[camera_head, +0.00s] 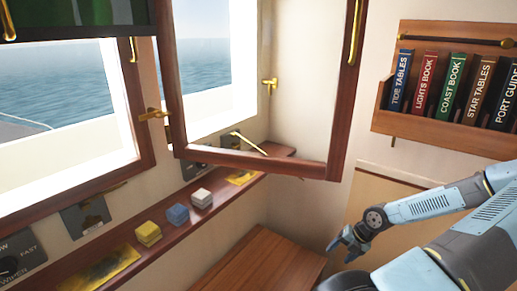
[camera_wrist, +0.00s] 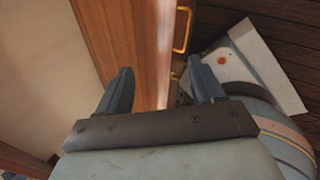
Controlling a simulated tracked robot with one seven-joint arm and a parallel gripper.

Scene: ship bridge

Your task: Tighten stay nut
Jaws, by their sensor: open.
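A wood-framed window sash (camera_head: 327,172) stands swung open into the room. A thin pale brass stay bar (camera_head: 248,142) slants across near its lower edge, above the ledge. I cannot make out the nut on it at this size. My gripper (camera_head: 345,243) is low at the right, well apart from the stay and the sash, above the right side of a wooden top. In the wrist view my gripper (camera_wrist: 162,88) has its two fingers spread with nothing held between them. Neither the stay nor its nut is recognisable in the wrist view.
A wooden ledge (camera_head: 176,217) under the windows bears yellow, blue and white blocks. A wooden top (camera_head: 262,262) lies below. A book rack (camera_head: 450,130) hangs on the right wall. In the wrist view, a wooden panel (camera_wrist: 125,35) with a brass handle (camera_wrist: 183,30) is close by.

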